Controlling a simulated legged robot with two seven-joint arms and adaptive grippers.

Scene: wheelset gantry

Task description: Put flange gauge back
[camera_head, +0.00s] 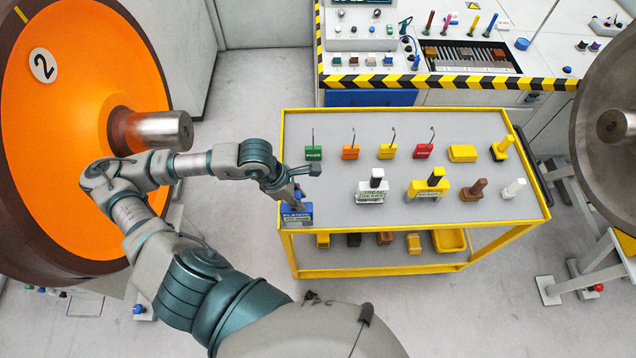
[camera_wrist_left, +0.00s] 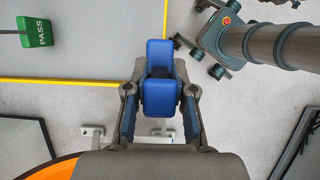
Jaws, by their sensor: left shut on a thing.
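The blue flange gauge (camera_head: 296,214), with a printed label on its face, is at the front left corner of the yellow-edged cart top (camera_head: 345,213). My left gripper (camera_head: 297,196) is shut on it from above. My right gripper is not in view.
A white block gauge (camera_head: 372,194) and a yellow one (camera_head: 427,188) stand right of my gripper. Tagged hooks, including a green PASS tag (camera_head: 313,153), stand behind. The orange wheel (camera_head: 60,140) is left of the cart. Grey cart top lies clear between gripper and white block.

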